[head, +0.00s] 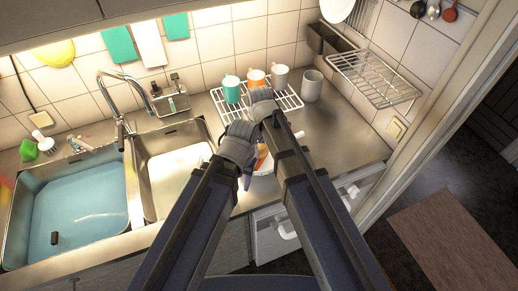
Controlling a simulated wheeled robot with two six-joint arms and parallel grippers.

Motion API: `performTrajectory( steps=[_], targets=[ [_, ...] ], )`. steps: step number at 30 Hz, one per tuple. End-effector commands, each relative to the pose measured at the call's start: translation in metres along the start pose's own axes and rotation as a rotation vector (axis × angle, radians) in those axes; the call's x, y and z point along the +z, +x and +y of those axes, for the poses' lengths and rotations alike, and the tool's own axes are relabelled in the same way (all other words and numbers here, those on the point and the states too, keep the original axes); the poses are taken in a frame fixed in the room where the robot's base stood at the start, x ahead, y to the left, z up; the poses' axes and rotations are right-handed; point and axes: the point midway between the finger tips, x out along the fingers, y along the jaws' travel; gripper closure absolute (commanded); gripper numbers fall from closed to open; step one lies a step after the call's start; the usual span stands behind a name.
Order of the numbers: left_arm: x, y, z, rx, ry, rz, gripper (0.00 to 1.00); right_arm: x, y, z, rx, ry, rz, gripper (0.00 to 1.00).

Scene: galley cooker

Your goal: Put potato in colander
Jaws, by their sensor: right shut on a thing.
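My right gripper (262,105) is at the end of the arm from the lower right, over the counter in front of the wire rack. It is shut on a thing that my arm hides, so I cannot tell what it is. My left gripper (240,148) is just left of it, by the sink's right edge; its fingers are too hidden to read. Between and below the arms, part of a white round vessel (264,168) shows, with an orange-brown patch (262,152) at it. I cannot tell whether these are the colander and the potato.
A wire rack (296,101) with several mugs stands behind the grippers, a grey cup (312,85) to its right. The double sink (75,207) with a tap (112,85) is on the left. The counter at right (350,140) is clear. A wall rack (372,78) hangs above it.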

Motion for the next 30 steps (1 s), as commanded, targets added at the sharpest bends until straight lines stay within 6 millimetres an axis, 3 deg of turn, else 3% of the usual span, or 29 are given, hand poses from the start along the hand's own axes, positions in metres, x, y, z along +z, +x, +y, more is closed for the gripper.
performTrajectory(
  steps=[2, 3, 8, 20, 30],
  targets=[
    [0.000, 0.004, 0.000, 0.000, 0.000, 0.000, 0.50, 0.000, 0.004, 0.000, 0.000, 0.000, 0.000, 0.84],
    [0.000, 0.003, 0.000, 0.000, 0.000, 0.000, 0.50, 0.000, 0.003, 0.000, 0.000, 0.000, 0.000, 0.19],
    [0.000, 0.003, 0.000, 0.000, 0.000, 0.000, 0.50, 0.000, 0.003, 0.000, 0.000, 0.000, 0.000, 0.01],
    [0.000, -0.002, 0.000, 0.000, 0.000, 0.000, 0.50, 0.000, -0.002, 0.000, 0.000, 0.000, 0.000, 0.00],
    [0.002, -0.035, -0.003, 0.000, 0.001, 0.000, 0.50, 0.000, -0.035, 0.000, 0.000, 0.000, 0.000, 0.00]
  ],
)
